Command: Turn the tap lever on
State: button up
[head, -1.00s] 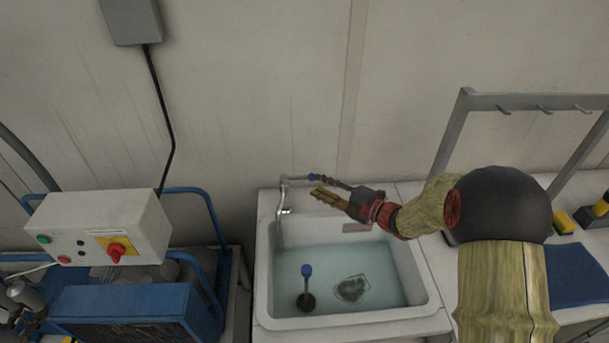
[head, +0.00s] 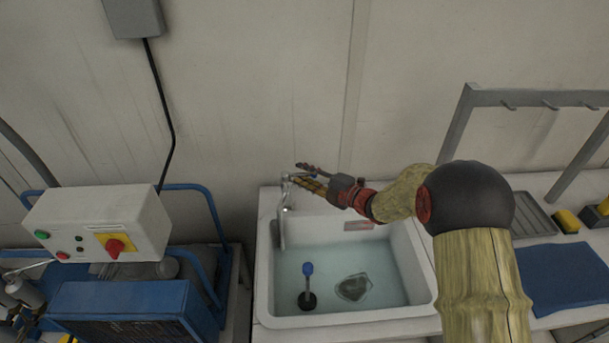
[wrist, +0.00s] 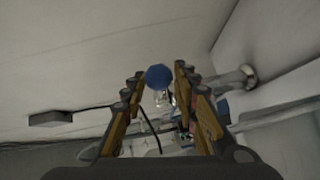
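The chrome tap (head: 283,212) stands at the back left of the sink, its spout reaching over the basin. Its lever has a blue knob (wrist: 158,76), which shows in the wrist view between my fingertips, a little nearer the left one. My gripper (head: 303,176) is at the top of the tap, coming from the right. In the head view the fingers largely cover the lever. I cannot tell whether a finger touches it.
The white sink (head: 350,322) holds water, an upright blue-topped plug (head: 308,285) and a dark lump (head: 352,288). A control box with a red knob (head: 115,246) stands left. A grey rack (head: 530,98) and blue mat (head: 565,276) are right. The wall is close behind the tap.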

jog(key=shift+c, duration=1.2)
grip_shut()
jog(key=shift+r, duration=0.1)
jog(key=shift+w+r, duration=0.1)
